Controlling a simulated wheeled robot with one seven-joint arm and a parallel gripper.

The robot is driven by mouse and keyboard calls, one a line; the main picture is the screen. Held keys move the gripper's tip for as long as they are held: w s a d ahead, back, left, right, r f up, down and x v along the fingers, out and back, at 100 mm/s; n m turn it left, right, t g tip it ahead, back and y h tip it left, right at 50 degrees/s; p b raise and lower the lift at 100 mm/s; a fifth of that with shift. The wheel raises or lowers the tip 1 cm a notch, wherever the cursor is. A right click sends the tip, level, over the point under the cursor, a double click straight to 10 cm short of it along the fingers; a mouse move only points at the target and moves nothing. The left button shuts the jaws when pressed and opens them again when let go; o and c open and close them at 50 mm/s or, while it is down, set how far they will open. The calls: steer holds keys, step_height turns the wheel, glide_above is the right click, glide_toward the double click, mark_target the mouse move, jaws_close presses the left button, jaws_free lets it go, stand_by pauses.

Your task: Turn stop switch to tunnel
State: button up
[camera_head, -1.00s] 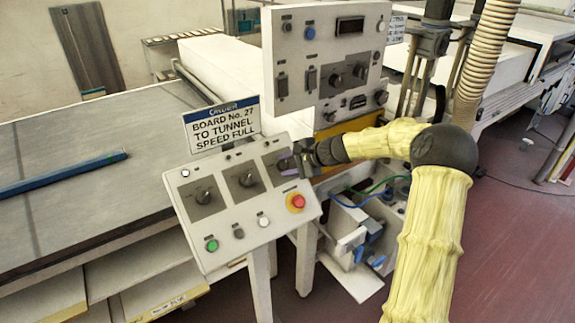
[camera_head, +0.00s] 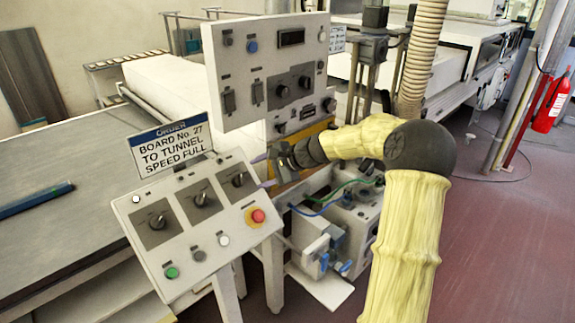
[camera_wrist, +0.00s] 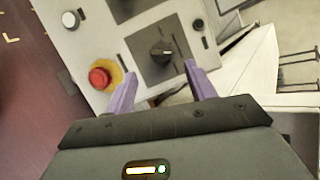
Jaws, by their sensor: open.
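The sloped white control panel (camera_head: 190,232) carries three black rotary switches on grey plates. The right-hand switch (camera_head: 238,179) is in plain view; it also shows in the wrist view (camera_wrist: 162,50), with a pale mark on its knob. The switch labels are too small to read, so I cannot tell which position it points to. My gripper (camera_head: 265,170) is open and empty just right of that switch, apart from it. In the wrist view its purple fingers (camera_wrist: 160,72) are spread, with the knob beyond and between their tips.
A red stop button (camera_head: 257,216) on a yellow ring sits below the switch. A sign (camera_head: 172,148) reading "BOARD No. 27 TO TUNNEL SPEED FULL" stands behind the panel. An upright panel (camera_head: 268,75) rises behind. Cables and a machine box lie below my arm; floor at right is open.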

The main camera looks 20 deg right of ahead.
steer(key=b+v, duration=0.1)
steer(key=v, duration=0.8)
steer(key=shift+s+d+r, duration=0.2)
steer(key=shift+s+d, duration=0.05)
steer(key=s+a+f+n+g+h, duration=0.2)
steer(key=s+a+f+n+g, duration=0.15)
steer(key=a+f, duration=0.25)
steer(key=s+a+f+n+h, duration=0.1)
steer(key=s+f+n+h, duration=0.1)
steer(key=s, duration=0.5)
steer(key=s+a+f+n+g+h, duration=0.1)
steer(key=s+a+f+n+h, duration=0.1)
steer(key=s+n, duration=0.3)
steer(key=s+a+f+n+h+p, duration=0.1)
steer(key=s+a+f+n+h, duration=0.1)
steer(key=s, duration=0.7)
steer(key=shift+s+f+n, duration=0.4)
steer(key=shift+f+n, duration=0.35)
steer(key=shift+f, duration=0.05)
steer(key=shift+a, duration=0.15)
